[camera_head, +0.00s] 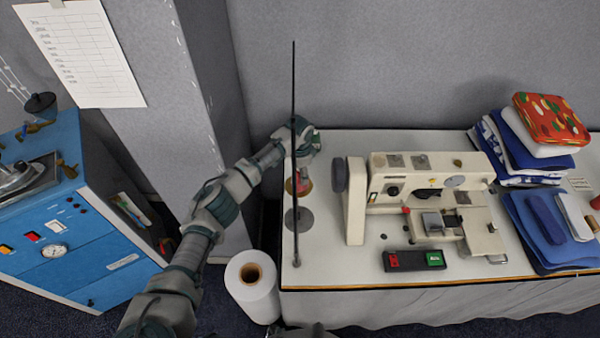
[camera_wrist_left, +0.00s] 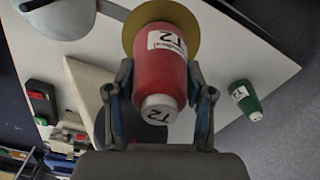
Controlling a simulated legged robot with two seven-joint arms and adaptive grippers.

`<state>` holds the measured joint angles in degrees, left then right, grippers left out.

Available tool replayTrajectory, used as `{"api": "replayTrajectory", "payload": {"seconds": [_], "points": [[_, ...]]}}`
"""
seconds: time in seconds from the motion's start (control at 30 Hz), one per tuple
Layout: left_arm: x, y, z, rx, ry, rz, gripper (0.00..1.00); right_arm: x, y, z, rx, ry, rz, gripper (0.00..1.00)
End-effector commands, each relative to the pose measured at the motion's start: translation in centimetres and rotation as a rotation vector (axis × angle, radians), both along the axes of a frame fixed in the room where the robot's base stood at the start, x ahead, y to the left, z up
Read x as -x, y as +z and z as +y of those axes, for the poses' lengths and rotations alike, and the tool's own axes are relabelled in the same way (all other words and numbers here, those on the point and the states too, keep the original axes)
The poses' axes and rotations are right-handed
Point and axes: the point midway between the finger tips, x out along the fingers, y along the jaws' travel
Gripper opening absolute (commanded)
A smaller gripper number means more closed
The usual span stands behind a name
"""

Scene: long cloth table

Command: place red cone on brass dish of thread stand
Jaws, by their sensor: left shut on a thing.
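The red cone (camera_wrist_left: 160,62), with a white T2 label, is between the two fingers of my left gripper (camera_wrist_left: 163,92) in the left wrist view. The gripper is shut on it. The brass dish (camera_wrist_left: 211,36) shows as a ring behind the cone. I cannot tell whether the cone touches the dish. In the head view my left gripper (camera_head: 304,150) is at the table's left end, beside the stand's thin dark pole (camera_head: 294,100). A grey disc (camera_head: 299,219) of the stand lies nearer the front. My right gripper is not in view.
A green cone (camera_wrist_left: 245,100) is near the table edge in the wrist view. A sewing machine (camera_head: 420,190) stands right of the stand, with a red and green switch box (camera_head: 413,260) in front. Folded cloths (camera_head: 525,150) lie right. A white roll (camera_head: 252,290) stands beside the table.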

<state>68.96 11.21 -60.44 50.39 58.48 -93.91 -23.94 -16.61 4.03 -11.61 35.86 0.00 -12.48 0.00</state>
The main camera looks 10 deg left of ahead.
Motion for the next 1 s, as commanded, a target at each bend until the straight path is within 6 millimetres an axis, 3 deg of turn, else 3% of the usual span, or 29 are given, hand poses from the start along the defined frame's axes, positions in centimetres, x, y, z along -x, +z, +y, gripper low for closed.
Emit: {"api": "replayTrajectory", "payload": {"seconds": [0.1,0.13,0.2,0.63,1.0], "points": [[0.0,-0.2,0.2,0.001,0.001,0.0,0.04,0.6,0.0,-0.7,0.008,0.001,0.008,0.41],[0.0,-0.2,0.2,0.001,0.001,0.0,0.6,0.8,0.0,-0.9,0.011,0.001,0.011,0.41],[0.0,-0.2,0.2,0.001,0.001,0.0,0.78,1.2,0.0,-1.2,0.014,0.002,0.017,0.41],[-0.1,0.7,0.2,0.003,0.001,-0.002,0.78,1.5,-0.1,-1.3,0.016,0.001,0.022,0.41],[-0.1,8.5,0.3,0.003,0.002,-0.003,0.78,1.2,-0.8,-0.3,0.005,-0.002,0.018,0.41]]}}
